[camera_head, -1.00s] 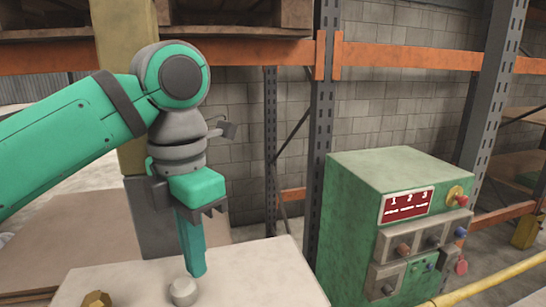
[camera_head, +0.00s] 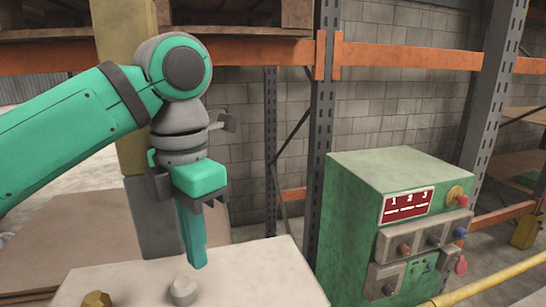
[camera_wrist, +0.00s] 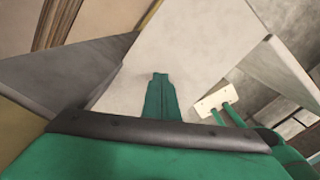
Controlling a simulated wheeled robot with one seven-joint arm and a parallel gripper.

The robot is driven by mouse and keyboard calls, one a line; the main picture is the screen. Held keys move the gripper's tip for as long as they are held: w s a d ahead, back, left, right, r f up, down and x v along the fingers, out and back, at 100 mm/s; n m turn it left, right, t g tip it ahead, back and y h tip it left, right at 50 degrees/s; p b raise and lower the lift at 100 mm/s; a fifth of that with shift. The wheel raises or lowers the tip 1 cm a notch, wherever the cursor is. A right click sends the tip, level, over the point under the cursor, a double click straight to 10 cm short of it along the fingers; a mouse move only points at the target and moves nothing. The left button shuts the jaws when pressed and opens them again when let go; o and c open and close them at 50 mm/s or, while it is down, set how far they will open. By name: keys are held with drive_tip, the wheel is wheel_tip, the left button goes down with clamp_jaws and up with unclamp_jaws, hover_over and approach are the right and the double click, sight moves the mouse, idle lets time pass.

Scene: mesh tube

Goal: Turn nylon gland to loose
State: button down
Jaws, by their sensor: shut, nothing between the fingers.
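A small pale grey, stepped round fitting, which looks like the nylon gland (camera_head: 183,291), stands on the light tabletop (camera_head: 245,280) near the bottom of the head view. A brass-coloured fitting (camera_head: 97,299) is to its left, cut off by the picture's edge. My gripper (camera_head: 200,266) points down, with its green fingers shut together and empty. Its tips appear just above and right of the grey fitting, with a visible gap. In the wrist view the shut fingers (camera_wrist: 160,77) show over a pale surface; I cannot make out the gland there.
A green control cabinet (camera_head: 350,215) with knobs and a red display stands to the right. A yellow rail (camera_head: 490,282) runs along the lower right. Rack posts (camera_head: 322,130) and orange beams (camera_head: 410,57) stand behind. The tabletop right of the fitting is clear.

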drive_tip(key=shift+r, duration=2.6)
